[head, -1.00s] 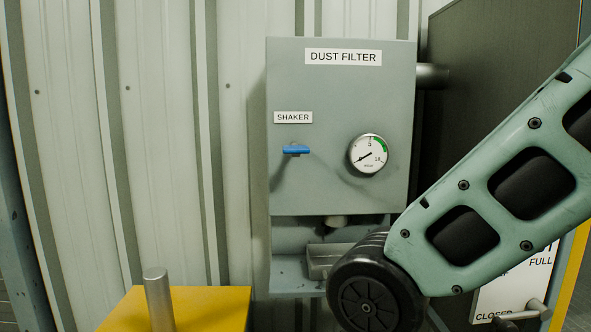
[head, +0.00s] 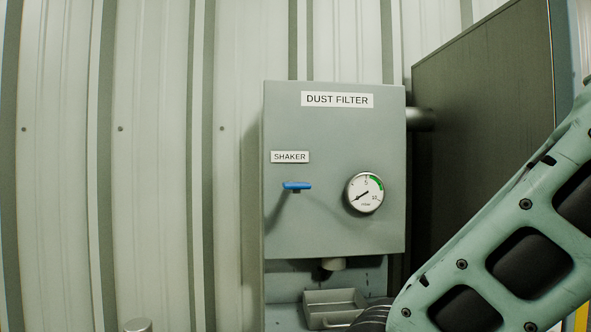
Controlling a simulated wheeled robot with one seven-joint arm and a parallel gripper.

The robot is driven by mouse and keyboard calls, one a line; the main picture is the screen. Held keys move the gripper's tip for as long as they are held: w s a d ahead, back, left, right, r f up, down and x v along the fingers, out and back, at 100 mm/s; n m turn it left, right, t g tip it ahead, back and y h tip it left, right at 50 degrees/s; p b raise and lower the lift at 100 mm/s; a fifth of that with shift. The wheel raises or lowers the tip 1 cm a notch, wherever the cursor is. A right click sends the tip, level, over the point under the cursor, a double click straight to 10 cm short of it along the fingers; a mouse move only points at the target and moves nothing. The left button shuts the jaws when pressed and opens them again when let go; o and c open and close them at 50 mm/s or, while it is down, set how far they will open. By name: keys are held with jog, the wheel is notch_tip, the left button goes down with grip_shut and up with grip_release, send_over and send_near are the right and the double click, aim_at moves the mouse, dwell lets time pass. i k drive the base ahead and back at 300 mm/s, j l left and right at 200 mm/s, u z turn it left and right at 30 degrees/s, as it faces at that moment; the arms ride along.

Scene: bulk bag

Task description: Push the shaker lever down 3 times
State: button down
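The shaker lever (head: 297,186) is a small blue handle on the front of the grey dust filter box (head: 335,235), just below the SHAKER label (head: 290,157). It sticks out and looks roughly level. Nothing touches it. My green arm crosses the lower right of the head view, to the right of and below the lever. My gripper is outside the picture, so its state is hidden.
A round gauge (head: 365,193) sits right of the lever, its needle at the low left. A metal tray (head: 334,306) is under the box. A dark panel (head: 482,130) stands at right. A grey post top (head: 138,325) shows at bottom left. The space before the lever looks clear.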

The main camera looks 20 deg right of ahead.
aim_at(294, 187)
jog(key=j+z, duration=0.25)
jog(key=j, duration=0.25)
jog(key=j+z, duration=0.25)
jog(key=j, duration=0.25)
jog(key=k+j+z, duration=0.1)
jog(key=j+z, duration=0.15)
jog(key=j, duration=0.25)
jog(key=k+j+z, duration=0.25)
jog(key=j, duration=0.25)
jog(key=i, duration=0.1)
